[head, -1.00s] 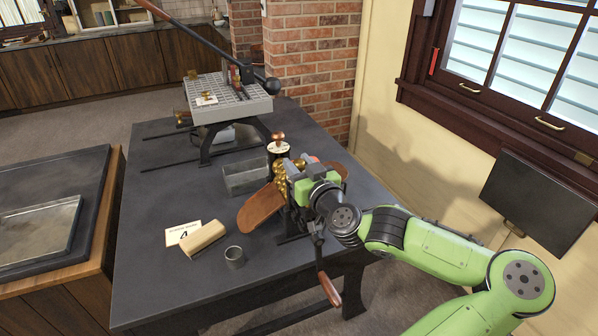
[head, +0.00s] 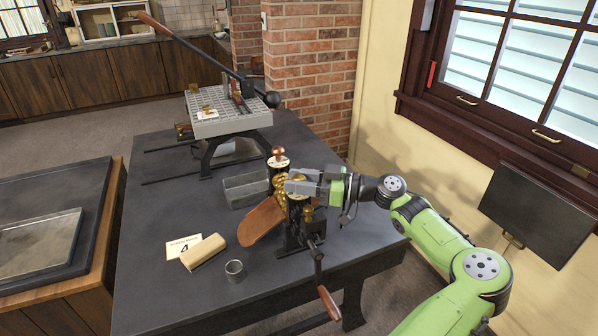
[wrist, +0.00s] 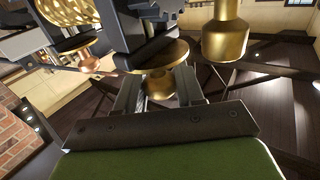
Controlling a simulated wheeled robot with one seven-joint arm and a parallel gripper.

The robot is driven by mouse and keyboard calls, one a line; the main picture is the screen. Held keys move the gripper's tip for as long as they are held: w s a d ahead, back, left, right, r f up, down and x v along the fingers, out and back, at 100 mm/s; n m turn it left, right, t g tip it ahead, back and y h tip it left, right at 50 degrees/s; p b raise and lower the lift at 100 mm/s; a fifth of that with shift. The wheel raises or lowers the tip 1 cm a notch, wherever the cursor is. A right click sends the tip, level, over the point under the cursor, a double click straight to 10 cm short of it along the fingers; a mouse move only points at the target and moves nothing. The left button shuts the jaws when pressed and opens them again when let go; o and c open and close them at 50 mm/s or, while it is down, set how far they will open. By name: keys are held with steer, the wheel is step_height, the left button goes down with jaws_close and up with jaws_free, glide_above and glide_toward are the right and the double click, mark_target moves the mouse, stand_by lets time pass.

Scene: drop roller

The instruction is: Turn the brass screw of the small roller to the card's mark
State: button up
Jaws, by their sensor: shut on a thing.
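The small roller (head: 290,236) stands on the dark table, with brass rolls and a crank on its near side. A copper knob over a white dial (head: 278,158) tops its far side. My gripper (head: 290,186) reaches in level from the right over the roller's top. In the wrist view its fingers (wrist: 160,88) close on the copper knob of a brass screw (wrist: 158,58), above a round brass disc. The head view hides this screw behind the gripper. The screw's pointer and scale cannot be read. A white card (head: 177,248) with a black "4" lies at the left.
A tan block (head: 203,252) touches the card's area and a small metal cup (head: 234,271) stands near it. A grey tray (head: 245,190) is behind the roller. A lever press (head: 228,122) stands at the back. The crank handle (head: 328,302) sticks out in front.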

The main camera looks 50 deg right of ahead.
steer(key=n+g+y+p, duration=0.1)
steer(key=y+p, duration=0.1)
steer(key=n+g+y+p, duration=0.1)
steer(key=n+p, duration=0.1)
steer(key=n+g+y+p, duration=0.1)
steer(key=g+y, duration=0.1)
steer(key=shift+w+r+y+p, duration=0.15)
steer(key=shift+r+y+p, duration=0.15)
steer(key=shift+p, duration=0.1)
steer(key=shift+f+n+g+y, duration=0.15)
steer(key=shift+n+g+y, duration=0.65)
steer(key=shift+n+g, duration=0.2)
steer(key=shift+f+n+g+y, duration=0.1)
steer(key=shift+n+g+y, duration=0.7)
steer(key=shift+g, duration=0.5)
steer(key=shift+n, duration=0.4)
steer(key=o, duration=1)
